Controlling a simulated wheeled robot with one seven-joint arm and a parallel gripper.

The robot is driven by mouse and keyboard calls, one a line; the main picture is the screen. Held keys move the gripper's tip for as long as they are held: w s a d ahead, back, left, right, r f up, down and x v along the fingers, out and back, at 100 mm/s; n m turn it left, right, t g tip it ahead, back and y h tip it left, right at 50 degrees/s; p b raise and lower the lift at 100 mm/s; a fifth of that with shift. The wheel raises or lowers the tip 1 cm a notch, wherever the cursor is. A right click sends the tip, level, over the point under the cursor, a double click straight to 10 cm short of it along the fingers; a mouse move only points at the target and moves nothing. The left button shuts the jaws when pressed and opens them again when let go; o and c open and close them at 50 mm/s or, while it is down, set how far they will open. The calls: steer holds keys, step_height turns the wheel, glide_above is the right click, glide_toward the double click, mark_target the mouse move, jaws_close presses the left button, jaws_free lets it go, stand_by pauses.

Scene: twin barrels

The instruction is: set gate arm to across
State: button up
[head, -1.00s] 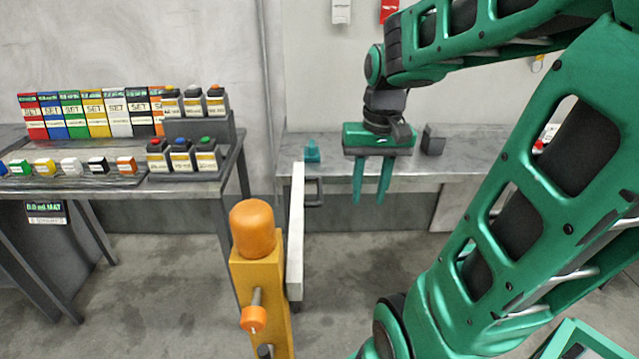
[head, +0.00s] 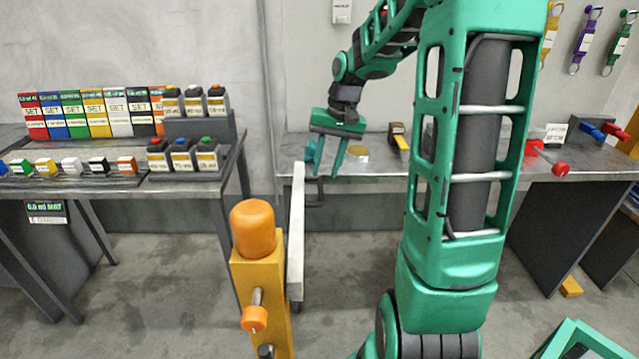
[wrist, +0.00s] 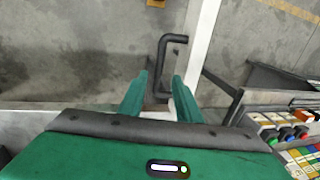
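The gate arm (head: 297,240) is a white bar beside a yellow post (head: 262,300) with an orange cap (head: 252,228). It points away from me toward the back bench. In the wrist view the white gate arm (wrist: 202,42) runs down from the top, right of centre. A dark bent handle (wrist: 163,62) sticks out on its left side; in the head view the handle (head: 315,192) shows small near the bar's far end. My gripper (head: 328,175) is open above the handle. In the wrist view the handle appears between the fingers (wrist: 161,78); contact cannot be told.
A back bench (head: 375,172) stands behind my gripper, with small items on it. A left table (head: 195,187) carries coloured boxes and button blocks. A green-edged bin (head: 565,335) is on the floor at lower right.

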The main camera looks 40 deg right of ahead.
mark_target(321, 188)
steer(key=shift+w+a+f, duration=0.15)
steer(key=shift+a+f, duration=0.05)
steer(key=shift+f, duration=1.1)
steer(key=shift+w+a+f, duration=0.1)
steer(key=shift+a+f, duration=0.1)
steer(key=shift+f, duration=1.05)
steer(key=shift+c, duration=0.7)
